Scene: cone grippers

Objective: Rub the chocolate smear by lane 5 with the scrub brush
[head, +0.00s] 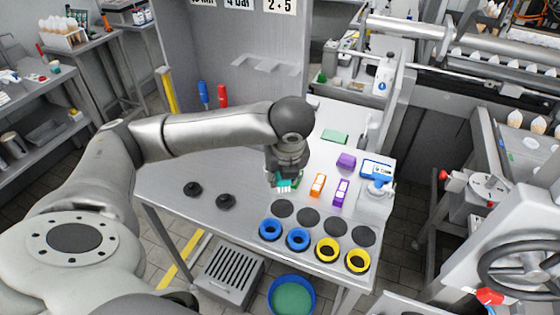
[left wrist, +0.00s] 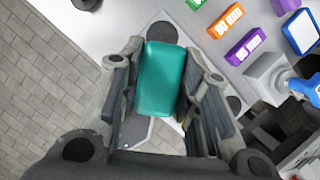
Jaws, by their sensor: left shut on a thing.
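My left gripper (head: 285,175) is over the worktable (head: 180,165), near its middle. It is shut on the teal scrub brush (head: 284,182), whose pale bristles point down. In the left wrist view the brush's teal back (left wrist: 160,78) sits between the two fingers. I cannot tell whether the bristles touch the table. I cannot make out the chocolate smear or a lane 5 mark. My right gripper is not in view.
Orange (head: 318,185) and purple (head: 341,192) blocks lie just right of the brush. Blue rings (head: 271,229) and yellow rings (head: 328,250) line the front edge. Black knobs (head: 226,201) stand left. A cone machine (head: 470,65) stands at the back right.

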